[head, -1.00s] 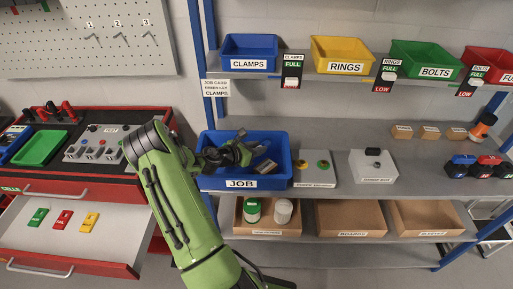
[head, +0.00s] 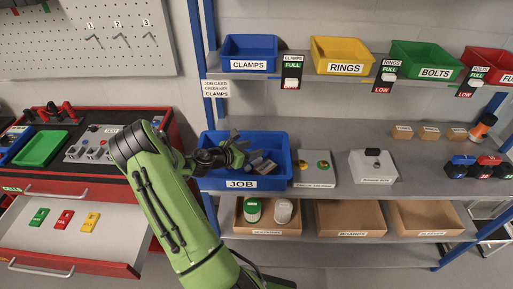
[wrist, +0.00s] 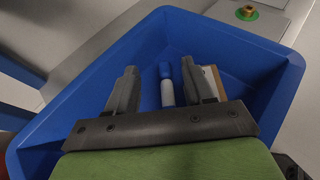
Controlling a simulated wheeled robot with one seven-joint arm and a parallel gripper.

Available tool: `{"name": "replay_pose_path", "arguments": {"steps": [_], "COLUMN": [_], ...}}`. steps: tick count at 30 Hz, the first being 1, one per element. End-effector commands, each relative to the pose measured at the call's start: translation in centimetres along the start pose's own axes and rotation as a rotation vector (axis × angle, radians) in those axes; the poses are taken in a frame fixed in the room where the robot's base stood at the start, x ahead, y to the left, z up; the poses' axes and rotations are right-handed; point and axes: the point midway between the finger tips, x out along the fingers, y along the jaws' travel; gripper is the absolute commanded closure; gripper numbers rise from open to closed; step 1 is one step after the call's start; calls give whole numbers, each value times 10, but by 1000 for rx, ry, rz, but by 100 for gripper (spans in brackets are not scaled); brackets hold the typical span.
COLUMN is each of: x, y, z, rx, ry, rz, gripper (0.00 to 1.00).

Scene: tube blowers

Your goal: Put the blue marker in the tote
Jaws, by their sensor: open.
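The blue tote (head: 243,183), labelled JOB, stands on the middle shelf. My gripper (head: 246,153) is over the tote in the head view. In the wrist view its two dark fingers (wrist: 160,88) are apart and point into the tote (wrist: 90,98). The marker (wrist: 167,92), with a blue cap and a white body, shows between the fingers, inside the tote's outline. Gaps show on both sides of it. Its lower end is hidden behind the gripper's crossbar, and I cannot tell whether it rests on the floor.
A tan item (wrist: 212,80) shows partly behind the right finger. A grey panel with buttons (head: 317,170) stands right of the tote, then a white box (head: 374,167). A blue shelf post (head: 207,95) rises at left. The CLAMPS bin (head: 249,53) is on the shelf above.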

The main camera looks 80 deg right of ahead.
Motion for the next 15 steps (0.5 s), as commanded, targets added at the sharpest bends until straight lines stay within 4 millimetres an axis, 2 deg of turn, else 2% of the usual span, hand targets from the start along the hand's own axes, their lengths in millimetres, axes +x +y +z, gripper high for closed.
{"name": "replay_pose_path", "arguments": {"steps": [1,3,7,10,15], "x": [-17,-37,-67,-82,-89], "y": [2,1,1,0,0], "z": [2,2,2,2,1], "rx": [-3,-3,0,0,2], "ry": [0,-1,-2,-1,-2], "rz": [6,6,3,1,-2], "gripper": [48,48,48,48,48]}}
